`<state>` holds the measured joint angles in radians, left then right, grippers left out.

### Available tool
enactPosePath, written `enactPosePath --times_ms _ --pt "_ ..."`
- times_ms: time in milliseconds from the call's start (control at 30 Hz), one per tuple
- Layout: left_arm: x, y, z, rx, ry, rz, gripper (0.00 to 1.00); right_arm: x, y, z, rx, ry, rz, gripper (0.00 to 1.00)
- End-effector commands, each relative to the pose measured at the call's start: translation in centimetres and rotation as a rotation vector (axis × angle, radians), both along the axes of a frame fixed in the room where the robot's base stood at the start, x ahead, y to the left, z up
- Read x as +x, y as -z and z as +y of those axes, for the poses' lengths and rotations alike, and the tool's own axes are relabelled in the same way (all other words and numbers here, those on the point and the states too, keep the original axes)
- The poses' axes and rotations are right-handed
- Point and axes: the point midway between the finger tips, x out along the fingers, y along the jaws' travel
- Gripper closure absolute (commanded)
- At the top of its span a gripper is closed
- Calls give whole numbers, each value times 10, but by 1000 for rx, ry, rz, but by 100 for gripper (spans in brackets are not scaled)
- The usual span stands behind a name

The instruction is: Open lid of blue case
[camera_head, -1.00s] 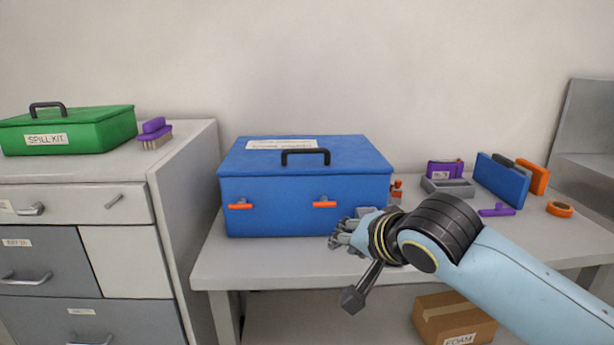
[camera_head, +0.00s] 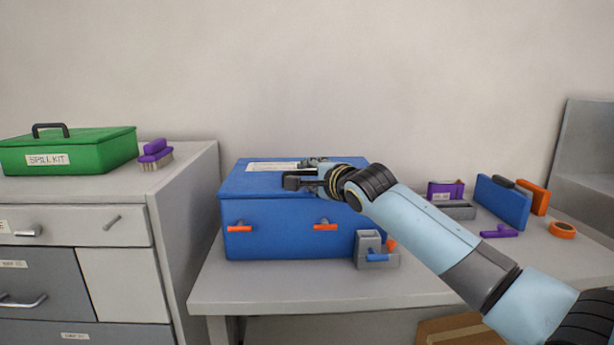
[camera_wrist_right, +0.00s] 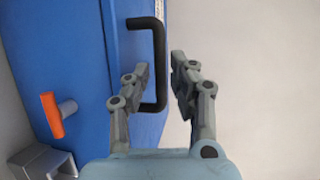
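The blue case (camera_head: 275,240) stands on the grey table with its lid (camera_head: 250,182) shut. Its black lid handle (camera_head: 292,183) is partly hidden by my right gripper (camera_head: 312,172) in the head view. In the right wrist view the handle (camera_wrist_right: 159,60) shows between the two fingers of my right gripper (camera_wrist_right: 161,68). The fingers are apart and the gripper is open; I cannot tell whether either finger touches the handle. Two orange latches, the left one (camera_head: 239,227) and the right one (camera_head: 326,225), are on the case front. My left gripper is not in view.
A grey holder with a blue bar (camera_head: 368,245) stands at the case's front right corner. Purple, blue and orange items, among them a blue binder-like block (camera_head: 503,203), stand further right. A drawer cabinet (camera_head: 185,195) with a green spill kit (camera_head: 70,152) is at left.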

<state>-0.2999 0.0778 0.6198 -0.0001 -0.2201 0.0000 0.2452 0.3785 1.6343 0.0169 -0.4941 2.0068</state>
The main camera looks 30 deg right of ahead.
Motion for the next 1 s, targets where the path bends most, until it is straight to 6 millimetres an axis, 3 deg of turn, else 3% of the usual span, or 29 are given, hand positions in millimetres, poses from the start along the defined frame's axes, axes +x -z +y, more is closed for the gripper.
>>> enactPosePath --times_ms 200,467,667,1000 --pt "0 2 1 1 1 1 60 18 4 -2 -1 0 1 77" --pt "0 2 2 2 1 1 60 19 4 -3 -1 0 1 77" --pt "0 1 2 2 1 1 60 19 4 -3 -2 -1 2 100" --pt "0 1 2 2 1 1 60 18 5 -3 -1 0 4 100"
